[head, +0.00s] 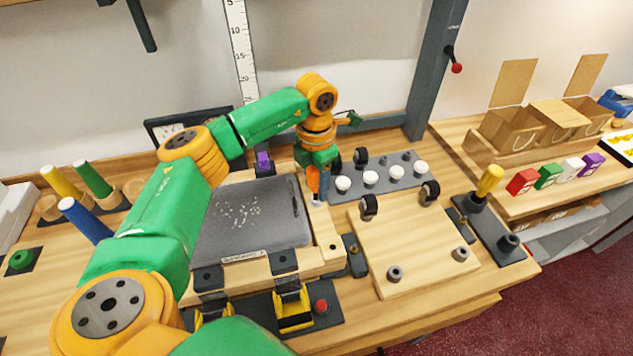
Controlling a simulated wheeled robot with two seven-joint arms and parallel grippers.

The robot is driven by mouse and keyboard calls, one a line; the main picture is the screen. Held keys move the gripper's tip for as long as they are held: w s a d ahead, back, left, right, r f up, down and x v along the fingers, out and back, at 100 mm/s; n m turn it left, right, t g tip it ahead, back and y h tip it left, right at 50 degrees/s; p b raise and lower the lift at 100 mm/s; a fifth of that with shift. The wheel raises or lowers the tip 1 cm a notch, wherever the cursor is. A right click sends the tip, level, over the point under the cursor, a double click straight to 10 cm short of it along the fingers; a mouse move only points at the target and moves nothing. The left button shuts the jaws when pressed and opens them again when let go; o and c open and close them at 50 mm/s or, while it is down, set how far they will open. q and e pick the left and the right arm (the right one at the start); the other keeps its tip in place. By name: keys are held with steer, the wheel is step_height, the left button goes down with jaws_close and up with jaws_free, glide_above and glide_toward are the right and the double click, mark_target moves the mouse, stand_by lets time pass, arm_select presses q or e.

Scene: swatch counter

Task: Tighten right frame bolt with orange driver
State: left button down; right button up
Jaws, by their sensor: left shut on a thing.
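My left gripper (318,168) is shut on the orange driver (314,182), which it holds upright, pointing down. The driver's lower end is over the upper part of the right rail of the wooden frame (323,236). The frame surrounds a dark grey panel (250,218) with pale specks on it. The bolt under the driver is hidden or too small to make out, so I cannot tell whether the tip touches it. My right gripper is not in view.
A grey plate with several white knobs (369,177) lies just right of the driver. A wooden board (420,245) with dark pegs lies nearer. A yellow-handled tool (488,182) stands at right. Yellow, green and blue handles (84,219) stand at left. A red button (321,306) is in front.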

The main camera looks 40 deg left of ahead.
arm_select(q)
steer(key=shift+f, duration=0.25)
stand_by(0.3)
steer(key=m, duration=1.5)
steer(key=shift+s+d, duration=0.1)
steer(key=c, duration=0.6)
jaws_free()
steer(key=shift+c, duration=0.2)
